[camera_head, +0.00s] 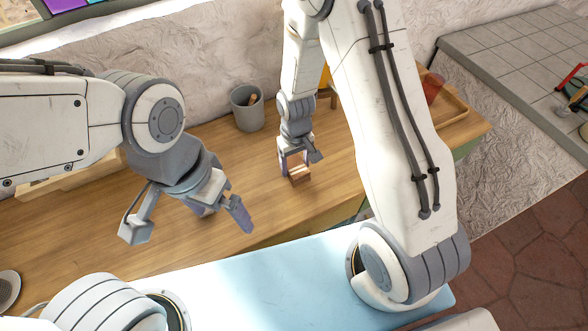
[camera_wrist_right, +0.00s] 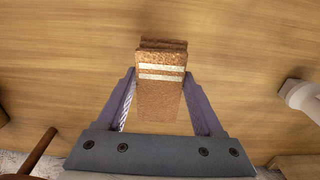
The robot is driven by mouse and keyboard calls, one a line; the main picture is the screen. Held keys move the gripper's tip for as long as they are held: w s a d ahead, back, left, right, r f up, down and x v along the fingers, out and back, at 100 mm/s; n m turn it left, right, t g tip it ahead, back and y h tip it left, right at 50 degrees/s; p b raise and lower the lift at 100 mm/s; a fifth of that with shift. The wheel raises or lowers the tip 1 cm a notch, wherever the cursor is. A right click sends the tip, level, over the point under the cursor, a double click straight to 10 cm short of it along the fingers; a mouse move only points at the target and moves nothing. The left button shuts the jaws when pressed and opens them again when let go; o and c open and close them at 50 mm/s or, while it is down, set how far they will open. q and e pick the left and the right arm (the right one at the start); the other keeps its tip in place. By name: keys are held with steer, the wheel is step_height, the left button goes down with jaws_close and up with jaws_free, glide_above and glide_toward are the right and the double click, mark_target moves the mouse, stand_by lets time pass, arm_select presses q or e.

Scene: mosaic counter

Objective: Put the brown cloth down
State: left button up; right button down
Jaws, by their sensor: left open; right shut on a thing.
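The brown cloth (camera_wrist_right: 160,85) is a folded, rough-textured bundle with two pale stripes across it. It sits between the fingers of my right gripper (camera_wrist_right: 160,102), which is shut on it. In the head view the brown cloth (camera_head: 299,175) shows below my right gripper (camera_head: 294,160), at or just above the wooden counter. I cannot tell whether it touches the wood. My left gripper (camera_head: 193,232) is open and empty, over the counter's front part at the left.
A grey cup (camera_head: 247,108) with something brown in it stands at the back of the wooden counter (camera_head: 240,163). A wooden tray (camera_head: 452,112) lies at the right end. Bare wood surrounds the cloth. A plate (camera_head: 8,288) shows at the left edge.

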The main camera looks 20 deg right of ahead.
mark_target(294, 173)
steer(key=shift+w+a+f, duration=0.15)
step_height(294, 173, down, 4)
steer(key=shift+r+p, duration=0.15)
steer(key=shift+p, duration=0.45)
steer(key=shift+f, duration=0.2)
steer(key=shift+f, duration=0.15)
jaws_free()
